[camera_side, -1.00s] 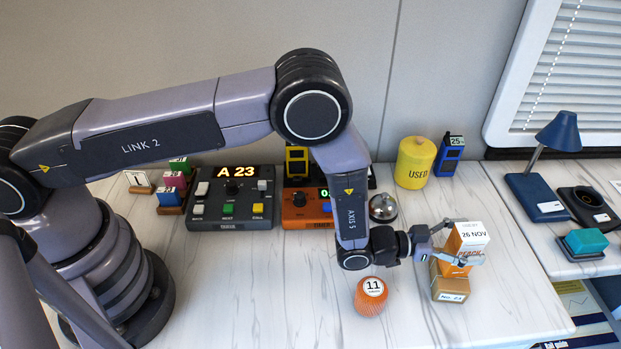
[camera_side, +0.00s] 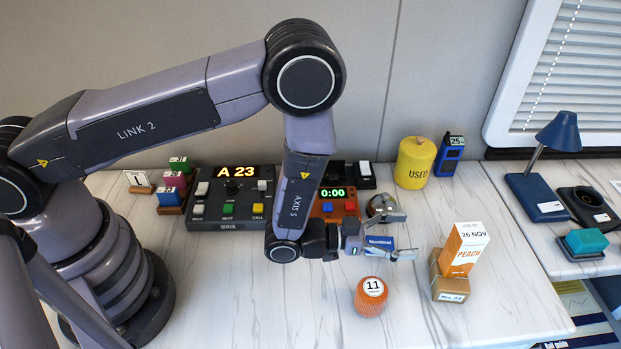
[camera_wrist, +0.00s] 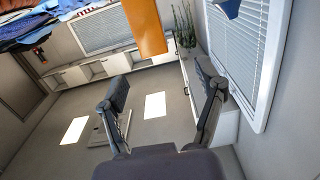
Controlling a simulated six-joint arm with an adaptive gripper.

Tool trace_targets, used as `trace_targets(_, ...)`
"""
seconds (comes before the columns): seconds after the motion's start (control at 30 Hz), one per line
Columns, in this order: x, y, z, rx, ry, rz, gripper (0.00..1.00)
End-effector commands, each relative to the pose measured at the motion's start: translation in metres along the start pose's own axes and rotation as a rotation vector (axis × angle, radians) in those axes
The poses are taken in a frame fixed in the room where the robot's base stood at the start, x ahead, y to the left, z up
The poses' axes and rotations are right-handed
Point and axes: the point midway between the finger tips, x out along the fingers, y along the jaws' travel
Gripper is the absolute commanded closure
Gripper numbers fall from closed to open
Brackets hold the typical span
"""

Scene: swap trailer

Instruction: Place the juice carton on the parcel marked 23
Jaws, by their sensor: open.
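The juice carton (camera_side: 465,248), white and orange with "26 NOV" on its label, stands on top of the brown parcel (camera_side: 436,268) in the side view. The parcel's front label appears to read "No. 23". My gripper (camera_side: 404,235) is open and empty, to the left of the carton and apart from it. In the wrist view, the carton's orange side (camera_wrist: 145,27) shows at the top, beyond the open fingers of my gripper (camera_wrist: 162,81). The parcel is not visible there.
An orange ball-like item (camera_side: 371,296) marked 11 sits below my gripper. Consoles (camera_side: 229,200) and a yellow "USED" canister (camera_side: 414,163) stand behind. The front right bench is clear.

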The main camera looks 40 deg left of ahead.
Motion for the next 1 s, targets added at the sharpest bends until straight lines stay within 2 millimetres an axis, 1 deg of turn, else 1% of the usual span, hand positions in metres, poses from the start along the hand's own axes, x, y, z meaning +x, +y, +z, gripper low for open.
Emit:
trace_targets(0.03, 0.007, -0.011, -0.018, 0.004, -0.011, -0.022, 0.31)
trace_targets(0.07, 0.01, -0.02, -0.027, 0.006, -0.03, -0.037, 0.31)
trace_targets(0.1, 0.014, -0.032, -0.043, 0.008, -0.06, -0.061, 0.31)
trace_targets(0.17, 0.017, -0.055, -0.07, 0.009, -0.117, -0.104, 0.31)
trace_targets(0.2, 0.015, -0.071, -0.089, 0.008, -0.159, -0.135, 0.31)
trace_targets(0.27, 0.006, -0.094, -0.117, 0.002, -0.223, -0.183, 0.31)
trace_targets(0.3, -0.003, -0.108, -0.135, -0.005, -0.267, -0.215, 0.31)
trace_targets(0.37, -0.021, -0.127, -0.161, -0.018, -0.331, -0.264, 0.31)
trace_targets(0.4, -0.036, -0.139, -0.177, -0.03, -0.373, -0.295, 0.31)
trace_targets(0.47, -0.063, -0.152, -0.2, -0.05, -0.436, -0.342, 0.31)
trace_targets(0.5, -0.083, -0.16, -0.215, -0.066, -0.478, -0.373, 0.31)
trace_targets(0.57, -0.116, -0.167, -0.234, -0.094, -0.54, -0.417, 0.31)
trace_targets(0.6, -0.14, -0.169, -0.245, -0.115, -0.58, -0.447, 0.31)
trace_targets(0.67, -0.178, -0.169, -0.26, -0.149, -0.64, -0.489, 0.31)
trace_targets(0.7, -0.204, -0.166, -0.268, -0.175, -0.68, -0.516, 0.31)
trace_targets(0.77, -0.243, -0.158, -0.277, -0.215, -0.738, -0.555, 0.31)
trace_targets(0.8, -0.269, -0.151, -0.281, -0.242, -0.774, -0.578, 0.31)
trace_targets(0.87, -0.305, -0.137, -0.284, -0.283, -0.827, -0.609, 0.31)
trace_targets(0.9, -0.326, -0.128, -0.285, -0.309, -0.858, -0.626, 0.31)
trace_targets(1.0, -0.367, -0.104, -0.283, -0.366, -0.922, -0.658, 0.31)
